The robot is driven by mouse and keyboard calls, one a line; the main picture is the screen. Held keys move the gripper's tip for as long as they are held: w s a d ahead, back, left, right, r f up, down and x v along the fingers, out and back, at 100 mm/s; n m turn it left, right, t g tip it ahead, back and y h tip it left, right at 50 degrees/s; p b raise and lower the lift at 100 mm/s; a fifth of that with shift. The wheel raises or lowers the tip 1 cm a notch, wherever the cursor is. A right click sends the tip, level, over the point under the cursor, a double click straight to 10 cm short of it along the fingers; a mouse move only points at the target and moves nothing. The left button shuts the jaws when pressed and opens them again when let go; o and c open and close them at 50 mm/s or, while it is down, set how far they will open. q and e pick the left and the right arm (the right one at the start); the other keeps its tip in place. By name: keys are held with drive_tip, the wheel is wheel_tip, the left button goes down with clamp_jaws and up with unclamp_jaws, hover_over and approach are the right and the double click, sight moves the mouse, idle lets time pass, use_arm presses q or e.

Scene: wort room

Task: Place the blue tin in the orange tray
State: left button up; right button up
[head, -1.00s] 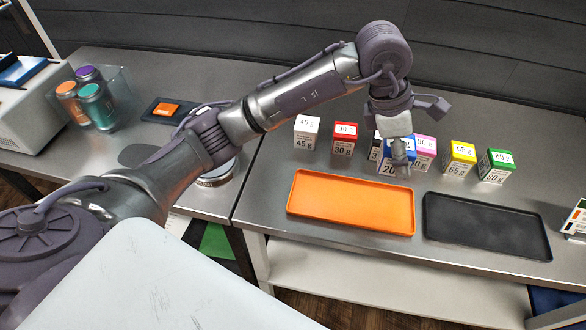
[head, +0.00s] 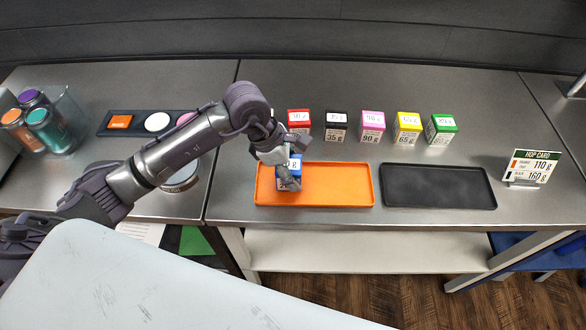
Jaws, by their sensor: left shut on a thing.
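The blue tin (head: 295,163) has a white label on top and shows partly behind my left gripper (head: 287,181). My left gripper is shut on the blue tin, over the left part of the orange tray (head: 335,187). The tin is upright; I cannot tell whether its bottom touches the tray floor. The rest of the orange tray is empty. My right gripper is not in view.
A black tray (head: 440,187) lies right of the orange one. Behind stand red (head: 299,120), black (head: 336,126), pink (head: 372,126), yellow (head: 407,127) and green (head: 441,129) tins. A hop card (head: 530,167) stands at the right. A glass container (head: 68,118) with canisters is at the left.

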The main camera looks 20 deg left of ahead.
use_arm(q)
drive_tip(key=shift+f, duration=0.8)
drive_tip(key=o, duration=1.2)
drive_tip(key=shift+r, duration=0.1)
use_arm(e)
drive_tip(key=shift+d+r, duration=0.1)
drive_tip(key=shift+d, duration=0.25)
use_arm(q)
drive_tip(key=shift+o, duration=0.2)
drive_tip(key=shift+a+r, duration=0.15)
drive_tip(key=shift+r, duration=0.1)
drive_tip(key=b+v, duration=0.3)
drive_tip(key=v, duration=0.8)
drive_tip(key=shift+r, duration=0.4)
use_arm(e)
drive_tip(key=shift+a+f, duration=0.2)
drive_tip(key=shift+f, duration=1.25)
use_arm(q)
drive_tip(key=shift+s+f, duration=0.1)
